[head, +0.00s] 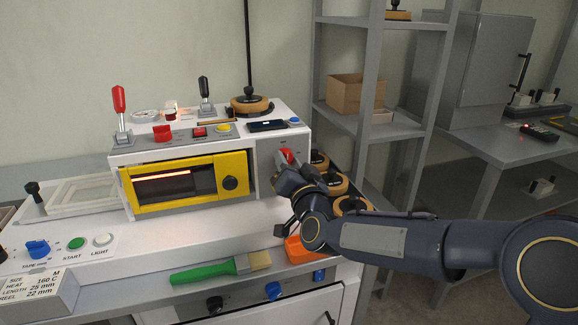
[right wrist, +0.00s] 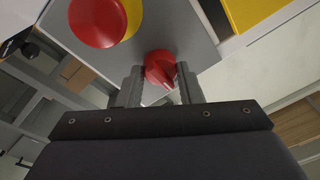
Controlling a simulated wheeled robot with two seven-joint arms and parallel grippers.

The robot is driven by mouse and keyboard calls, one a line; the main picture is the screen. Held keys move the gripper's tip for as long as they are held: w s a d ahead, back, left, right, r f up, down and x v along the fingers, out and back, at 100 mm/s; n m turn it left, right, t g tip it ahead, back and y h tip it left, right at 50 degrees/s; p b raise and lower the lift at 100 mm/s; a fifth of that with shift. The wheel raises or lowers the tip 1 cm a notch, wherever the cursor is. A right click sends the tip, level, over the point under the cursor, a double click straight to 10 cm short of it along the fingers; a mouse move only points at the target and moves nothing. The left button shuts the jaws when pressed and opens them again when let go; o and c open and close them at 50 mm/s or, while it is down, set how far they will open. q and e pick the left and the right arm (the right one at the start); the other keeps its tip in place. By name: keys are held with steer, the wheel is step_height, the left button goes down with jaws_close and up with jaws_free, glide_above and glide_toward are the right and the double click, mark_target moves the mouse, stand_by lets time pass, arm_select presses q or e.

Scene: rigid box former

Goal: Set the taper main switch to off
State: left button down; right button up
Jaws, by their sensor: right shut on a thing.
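The red rotary switch (right wrist: 159,66) sits on a grey panel (right wrist: 185,30) in the right wrist view. No label for the switch is readable. My left gripper is not in view.
A large red button (right wrist: 97,20) on a yellow base is close to my gripper. Left of the panel is a yellow-framed window (head: 184,182). Black-and-tan round things (head: 335,184) stand behind my wrist. A green-handled brush (head: 205,272) and an orange thing (head: 297,250) lie in front.

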stand_by(0.4)
steer(key=o, duration=1)
steer(key=v, duration=0.7)
steer(key=shift+s+d+f, duration=0.1)
steer(key=shift+s, duration=0.3)
